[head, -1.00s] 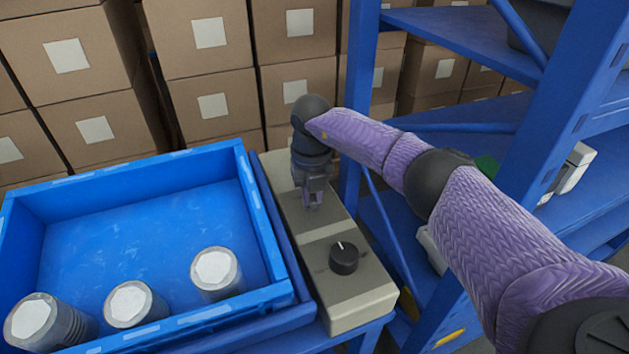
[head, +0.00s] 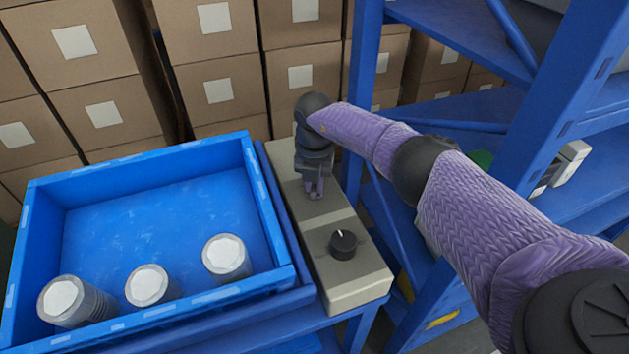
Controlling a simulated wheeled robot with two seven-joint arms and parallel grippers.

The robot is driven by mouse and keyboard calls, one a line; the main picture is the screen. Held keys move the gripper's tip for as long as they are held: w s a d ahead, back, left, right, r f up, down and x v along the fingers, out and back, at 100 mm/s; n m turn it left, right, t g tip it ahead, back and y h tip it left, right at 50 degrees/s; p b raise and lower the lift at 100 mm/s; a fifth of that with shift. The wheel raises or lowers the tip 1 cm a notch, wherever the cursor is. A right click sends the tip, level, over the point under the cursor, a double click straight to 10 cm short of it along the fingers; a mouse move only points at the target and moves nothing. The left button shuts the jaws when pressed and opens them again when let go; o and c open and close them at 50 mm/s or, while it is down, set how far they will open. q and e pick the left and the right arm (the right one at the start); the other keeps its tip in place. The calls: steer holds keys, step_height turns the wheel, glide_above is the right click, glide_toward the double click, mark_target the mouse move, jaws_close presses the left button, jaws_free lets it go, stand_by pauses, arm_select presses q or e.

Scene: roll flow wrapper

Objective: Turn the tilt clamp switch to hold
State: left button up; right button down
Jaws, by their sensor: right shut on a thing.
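A long beige control box (head: 345,287) stands to the right of the blue crate. A round black knob with a white pointer line (head: 343,244) sits on its near half, uncovered. My right gripper (head: 315,192) points down at the far half of the box, with its fingers close together on something there. The thing between the fingers is hidden by the gripper, so I cannot tell its shape or setting. My purple right arm comes in from the right, above the box. My left gripper is out of view.
A blue crate (head: 262,205) with a few clear-sided, white-topped cylinders (head: 226,257) along its near side stands left of the box. Stacked cardboard boxes (head: 205,92) fill the back. A blue shelf rack (head: 545,130) stands at the right, close to my arm.

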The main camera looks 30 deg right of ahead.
mark_target(315, 186)
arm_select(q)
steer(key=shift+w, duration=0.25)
arm_select(e)
steer(key=shift+w+r, duration=0.1)
steer(key=c, duration=0.6)
jaws_free()
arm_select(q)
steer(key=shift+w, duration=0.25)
arm_select(e)
steer(key=shift+r, duration=0.25)
arm_select(q)
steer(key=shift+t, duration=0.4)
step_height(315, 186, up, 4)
steer(key=p, duration=0.4)
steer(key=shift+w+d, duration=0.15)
arm_select(e)
step_height(315, 186, up, 9)
steer(key=shift+r, duration=0.15)
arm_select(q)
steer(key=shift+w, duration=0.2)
